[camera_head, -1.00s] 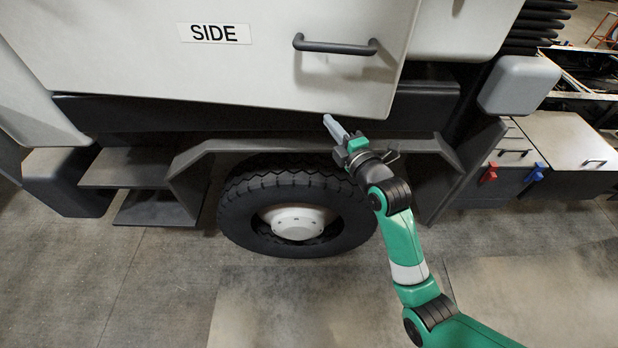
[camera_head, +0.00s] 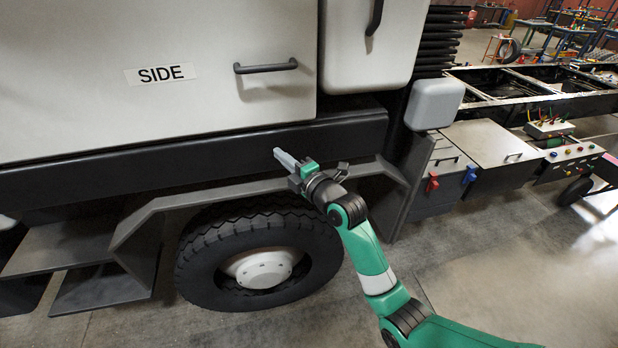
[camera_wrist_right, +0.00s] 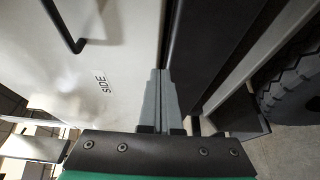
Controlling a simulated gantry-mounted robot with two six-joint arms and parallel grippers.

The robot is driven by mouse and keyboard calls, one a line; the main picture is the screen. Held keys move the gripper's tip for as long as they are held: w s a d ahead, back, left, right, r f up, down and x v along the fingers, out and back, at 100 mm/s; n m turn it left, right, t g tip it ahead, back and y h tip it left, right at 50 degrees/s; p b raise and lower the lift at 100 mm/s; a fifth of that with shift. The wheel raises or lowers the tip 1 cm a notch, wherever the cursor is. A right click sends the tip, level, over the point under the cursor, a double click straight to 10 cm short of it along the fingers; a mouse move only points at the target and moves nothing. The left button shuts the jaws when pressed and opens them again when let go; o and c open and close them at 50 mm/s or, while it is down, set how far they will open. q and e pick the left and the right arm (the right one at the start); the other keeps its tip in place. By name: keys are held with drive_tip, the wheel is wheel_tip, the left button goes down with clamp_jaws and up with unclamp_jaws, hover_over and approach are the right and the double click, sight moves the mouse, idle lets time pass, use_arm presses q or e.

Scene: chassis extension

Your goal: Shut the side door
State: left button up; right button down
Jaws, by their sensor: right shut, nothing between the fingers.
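The side door (camera_head: 110,110) is a large pale panel with a "SIDE" label (camera_head: 160,74) and a dark bar handle (camera_head: 265,66). It looks flush with the panel at its right, with only a thin dark seam between them. My right gripper (camera_head: 281,155) is shut and empty, below the door's lower edge and in front of the dark sill. In the right wrist view its fingers (camera_wrist_right: 162,76) lie together along the door's lower edge; I cannot tell whether they touch it. The label and handle also show there. My left gripper is out of view.
The dark sill (camera_head: 190,150) runs under the door, with a wheel (camera_head: 205,262) and its angled fender (camera_head: 140,222) below. Steps (camera_head: 55,240) stand at lower left. At right are a rounded grey box (camera_head: 434,104), side boxes and the open chassis frame. The floor at lower right is clear.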

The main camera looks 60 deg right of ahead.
drive_tip(key=s+b, duration=0.1)
drive_tip(key=s, duration=0.9)
drive_tip(key=shift+d, duration=0.2)
drive_tip(key=w+a+r+n+t+y+p, duration=0.2)
drive_tip(key=a+r+t+y+p, duration=0.15)
drive_tip(key=a+r, duration=0.8)
drive_tip(key=w+a+r+n+t+y+p, duration=0.3)
drive_tip(key=a+r, duration=0.5)
drive_tip(key=r, duration=0.6)
drive_tip(key=s+a+r+m+t+p, duration=0.2)
drive_tip(key=s+r+m, duration=0.3)
drive_tip(key=r+m, duration=0.4)
drive_tip(key=s+a+r+m+t+y+p, duration=0.1)
drive_tip(key=s+a+r+m+p, duration=0.1)
drive_tip(key=s+a+r+m, duration=0.3)
drive_tip(key=shift+s+r+m+t, duration=0.35)
drive_tip(key=shift+s+r+m, duration=0.4)
drive_tip(key=shift+r+m, duration=1.75)
